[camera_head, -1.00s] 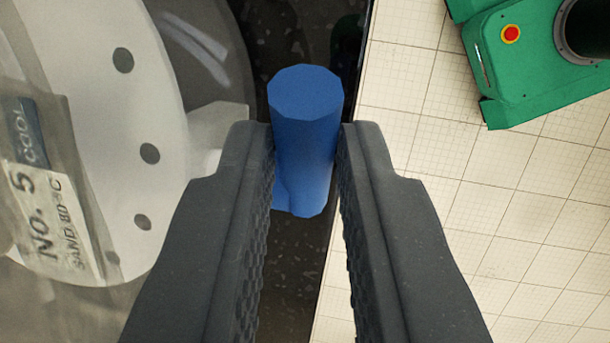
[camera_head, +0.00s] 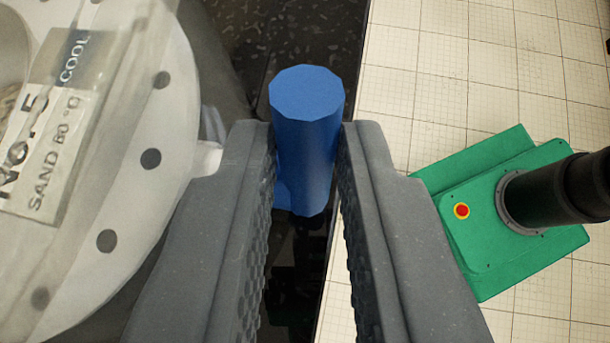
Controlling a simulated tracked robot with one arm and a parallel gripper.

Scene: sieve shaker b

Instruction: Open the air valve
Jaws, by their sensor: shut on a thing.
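The blue handle (camera_head: 307,135), a faceted cylinder that looks like the air valve's, stands between the two fingers of my gripper (camera_head: 308,150). My gripper is shut on it, one dark ribbed finger on each side. The handle's top end sticks out past the fingertips. A further blue part shows low at its left, mostly hidden by the left finger. The rest of the valve is hidden from this view.
A dark speckled surface (camera_head: 285,35) lies behind the handle. At right, my green base (camera_head: 500,220) with a red button stands on the tiled floor (camera_head: 455,70).

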